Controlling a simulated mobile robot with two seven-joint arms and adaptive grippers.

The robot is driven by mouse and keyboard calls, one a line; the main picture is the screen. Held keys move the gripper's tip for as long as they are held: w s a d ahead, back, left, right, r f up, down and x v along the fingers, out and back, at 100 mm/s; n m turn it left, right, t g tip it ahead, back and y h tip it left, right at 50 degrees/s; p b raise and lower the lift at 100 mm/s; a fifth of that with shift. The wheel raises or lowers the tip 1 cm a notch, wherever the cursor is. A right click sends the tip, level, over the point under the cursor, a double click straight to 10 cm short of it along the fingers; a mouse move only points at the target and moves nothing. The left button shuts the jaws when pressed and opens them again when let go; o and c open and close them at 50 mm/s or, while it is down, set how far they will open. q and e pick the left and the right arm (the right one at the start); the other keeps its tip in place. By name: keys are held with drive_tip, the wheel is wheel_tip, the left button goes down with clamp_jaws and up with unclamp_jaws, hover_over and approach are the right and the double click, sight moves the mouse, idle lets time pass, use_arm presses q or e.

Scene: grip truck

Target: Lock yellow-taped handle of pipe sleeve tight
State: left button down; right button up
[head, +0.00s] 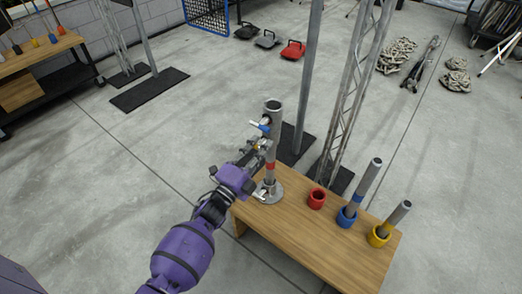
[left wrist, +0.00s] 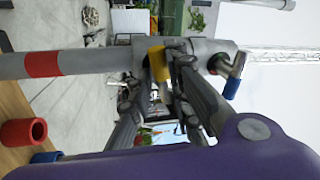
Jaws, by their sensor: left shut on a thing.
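The pipe sleeve (head: 272,118) stands upright around a grey pipe with a red band (head: 270,166) on a round base (head: 270,195). In the left wrist view, the sleeve (left wrist: 205,47) looks sideways. Its yellow-taped handle (left wrist: 157,64) lies between the fingers of my left gripper (left wrist: 162,56), which is shut on it. My left gripper (head: 258,150) reaches the sleeve from the lower left in the head view. A blue-taped handle (left wrist: 231,88) sticks out farther up the sleeve, apart from the fingers. My fingers partly cover the yellow-taped handle. My right gripper is not in view.
The wooden table (head: 300,235) also carries a red cup (head: 317,198), a blue cup (head: 347,216) and a yellow cup (head: 379,236); the last two hold pipes. A metal pole (head: 308,75) and a lattice truss (head: 356,95) stand close behind. Open floor lies left.

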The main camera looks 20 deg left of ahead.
use_arm(q)
drive_tip(key=shift+w+r+m, duration=0.1)
drive_tip(key=shift+r+m, duration=0.1)
drive_tip(key=shift+m, duration=0.3)
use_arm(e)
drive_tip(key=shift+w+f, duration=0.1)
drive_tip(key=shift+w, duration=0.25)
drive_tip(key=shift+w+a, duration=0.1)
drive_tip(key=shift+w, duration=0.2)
use_arm(q)
drive_tip(key=c, duration=1.7)
unclamp_jaws()
drive_tip(key=shift+f, duration=0.1)
drive_tip(key=v, duration=1.2)
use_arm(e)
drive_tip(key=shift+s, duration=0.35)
